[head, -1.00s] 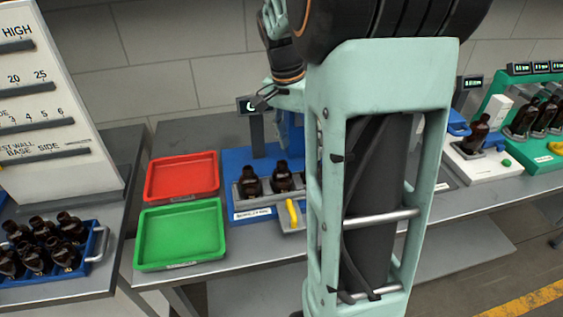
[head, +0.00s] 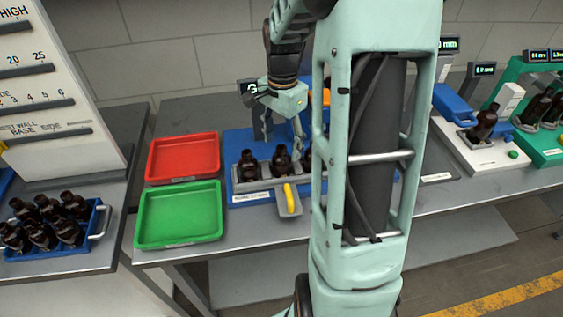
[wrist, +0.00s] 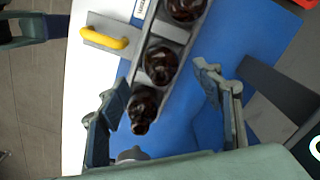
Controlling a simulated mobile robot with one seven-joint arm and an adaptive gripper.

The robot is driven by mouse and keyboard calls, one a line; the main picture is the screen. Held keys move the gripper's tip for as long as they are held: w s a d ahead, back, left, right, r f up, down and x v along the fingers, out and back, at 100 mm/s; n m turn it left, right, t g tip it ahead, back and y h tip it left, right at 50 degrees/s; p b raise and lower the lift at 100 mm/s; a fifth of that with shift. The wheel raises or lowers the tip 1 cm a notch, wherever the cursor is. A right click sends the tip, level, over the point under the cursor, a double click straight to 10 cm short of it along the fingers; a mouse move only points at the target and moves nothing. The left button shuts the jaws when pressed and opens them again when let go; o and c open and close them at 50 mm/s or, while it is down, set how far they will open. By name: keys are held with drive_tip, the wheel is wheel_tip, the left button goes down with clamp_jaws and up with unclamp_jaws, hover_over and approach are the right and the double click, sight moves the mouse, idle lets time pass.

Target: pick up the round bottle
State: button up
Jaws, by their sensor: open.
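Dark amber bottles stand in a grey holder (head: 264,174) on a blue station. In the head view I see a left bottle (head: 248,166), a middle bottle (head: 281,161) and part of a third (head: 307,160) by my arm. I cannot tell which is the round one. My gripper (head: 299,150) is open just above the holder's right part. In the wrist view the nearest bottle (wrist: 142,110) and the middle bottle (wrist: 160,63) lie between the spread fingers of my gripper (wrist: 162,77); another bottle (wrist: 186,9) is beyond. The gripper holds nothing.
A red tray (head: 183,178) and a green tray (head: 178,240) lie left of the station. A yellow handle (head: 290,198) projects at its front. A blue crate (head: 100,222) holds several bottles at far left. Other stations with bottles (head: 484,122) stand right. My arm hides the middle.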

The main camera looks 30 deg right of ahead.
sight(281, 153)
wheel_tip(281, 153, down, 4)
drive_tip(key=shift+a+f+p, duration=0.1)
drive_tip(key=shift+f+p, duration=0.1)
drive_tip(key=shift+p, duration=0.15)
drive_tip(key=shift+c, duration=0.3)
drive_tip(key=shift+w, duration=0.1)
drive_tip(key=c, duration=1.2)
